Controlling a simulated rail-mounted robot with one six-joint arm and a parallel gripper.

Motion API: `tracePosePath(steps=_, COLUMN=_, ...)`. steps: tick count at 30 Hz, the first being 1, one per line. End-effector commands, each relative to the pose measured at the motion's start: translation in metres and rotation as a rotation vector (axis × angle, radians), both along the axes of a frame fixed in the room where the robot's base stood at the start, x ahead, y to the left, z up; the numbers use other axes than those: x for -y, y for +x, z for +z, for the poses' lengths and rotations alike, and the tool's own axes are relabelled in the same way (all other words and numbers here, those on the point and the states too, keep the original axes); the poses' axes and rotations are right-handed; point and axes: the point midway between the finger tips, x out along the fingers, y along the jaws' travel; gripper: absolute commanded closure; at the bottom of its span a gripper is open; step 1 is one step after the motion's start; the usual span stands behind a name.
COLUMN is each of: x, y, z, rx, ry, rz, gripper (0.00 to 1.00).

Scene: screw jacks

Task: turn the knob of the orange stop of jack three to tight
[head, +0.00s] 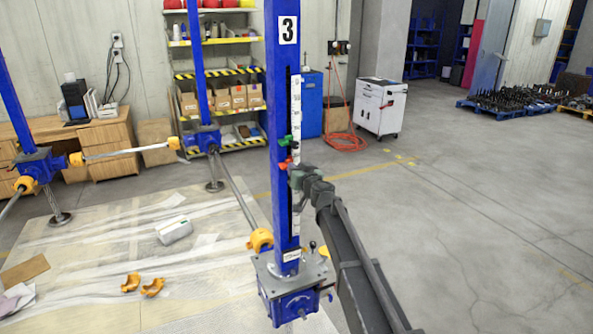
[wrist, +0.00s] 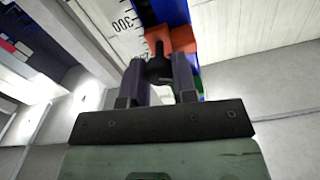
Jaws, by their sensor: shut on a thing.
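Jack three is the blue column (head: 281,80) with a number 3 plate (head: 288,30) and a white scale (head: 296,105). The orange stop (head: 284,164) sits on the column just below a green stop (head: 285,141). In the wrist view the orange stop (wrist: 182,40) is beyond my fingers, with a black knob (wrist: 159,68) in front of it. My gripper (head: 294,171) is at the stop's right side. Its two fingers (wrist: 159,77) are on either side of the knob and shut on it. How tight the knob is cannot be told.
My arm reaches in from the lower right. A blue gearbox (head: 290,304) with small levers is at the column's foot. Other blue jacks (head: 38,168) and shafts (head: 110,153) stand to the left. The floor to the right (head: 460,210) is clear.

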Motion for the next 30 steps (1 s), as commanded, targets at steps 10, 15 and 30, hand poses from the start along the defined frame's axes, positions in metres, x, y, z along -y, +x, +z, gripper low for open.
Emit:
tracePosePath(steps=10, x=0.0004, y=-0.0001, z=-0.0001, rx=-0.028, ry=0.048, rz=0.0, gripper=0.97)
tracePosePath(steps=15, x=0.0006, y=0.0, z=-0.0003, rx=-0.075, ry=0.129, rz=0.0, gripper=0.97)
tracePosePath(steps=30, x=0.0019, y=0.0006, z=-0.0015, rx=-0.3, ry=0.519, rz=0.0, gripper=0.97)
